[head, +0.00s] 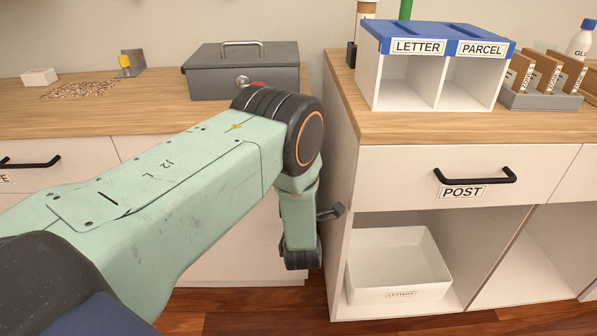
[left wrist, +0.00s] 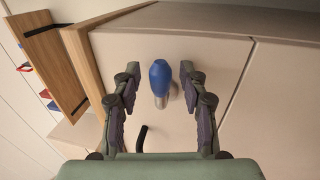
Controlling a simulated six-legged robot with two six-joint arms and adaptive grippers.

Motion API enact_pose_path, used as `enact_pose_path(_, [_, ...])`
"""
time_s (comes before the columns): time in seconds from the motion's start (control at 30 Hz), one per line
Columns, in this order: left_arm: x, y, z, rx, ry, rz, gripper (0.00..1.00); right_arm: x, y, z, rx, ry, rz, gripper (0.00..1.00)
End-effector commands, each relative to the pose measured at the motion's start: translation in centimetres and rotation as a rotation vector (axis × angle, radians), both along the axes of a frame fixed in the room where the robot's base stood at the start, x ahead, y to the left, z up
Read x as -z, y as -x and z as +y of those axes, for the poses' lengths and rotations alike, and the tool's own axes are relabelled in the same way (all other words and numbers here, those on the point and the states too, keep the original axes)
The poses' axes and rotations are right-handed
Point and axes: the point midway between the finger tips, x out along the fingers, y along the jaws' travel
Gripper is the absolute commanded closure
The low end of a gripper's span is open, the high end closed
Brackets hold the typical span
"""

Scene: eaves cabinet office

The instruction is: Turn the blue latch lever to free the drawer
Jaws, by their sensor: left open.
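The blue latch lever (left wrist: 159,75) shows in the left wrist view, standing out from a pale cabinet front (left wrist: 215,75) on a metallic stem. My left gripper (left wrist: 158,77) is open, with one finger on each side of the lever and a visible gap on both sides. Whether the fingertips reach past the lever's end is hard to judge. In the head view my left arm hides the lever and most of the gripper; a small dark part, likely a finger, shows beside the wrist. My right gripper is not in view.
A dark handle (left wrist: 141,135) is near the lever. A grey lockbox (head: 240,70) stands on the left counter. The right cabinet has a POST drawer handle (head: 475,177), a LETTER/PARCEL sorter (head: 437,32) on top and a white bin (head: 398,265) below.

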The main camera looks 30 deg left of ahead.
Motion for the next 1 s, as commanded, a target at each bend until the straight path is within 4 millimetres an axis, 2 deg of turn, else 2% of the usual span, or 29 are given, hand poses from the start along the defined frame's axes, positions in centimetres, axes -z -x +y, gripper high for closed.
enact_pose_path(0.17, [0.4,1.2,-0.8,0.002,0.0,0.004,0.57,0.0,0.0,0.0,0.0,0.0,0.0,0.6])
enact_pose_path(0.5, [1.7,6.9,-4.4,0.004,0.0,0.005,0.57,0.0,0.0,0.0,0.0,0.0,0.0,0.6])
enact_pose_path(0.63, [2.1,8.6,-5.4,0.004,-0.001,0.004,0.57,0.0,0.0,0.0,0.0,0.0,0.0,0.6])
enact_pose_path(0.8, [2.3,9.8,-6.1,0.002,0.0,0.001,0.57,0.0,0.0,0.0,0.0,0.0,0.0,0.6])
enact_pose_path(1.0, [2.4,10.1,-6.2,0.001,0.0,0.001,0.57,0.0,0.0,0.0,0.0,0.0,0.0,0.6])
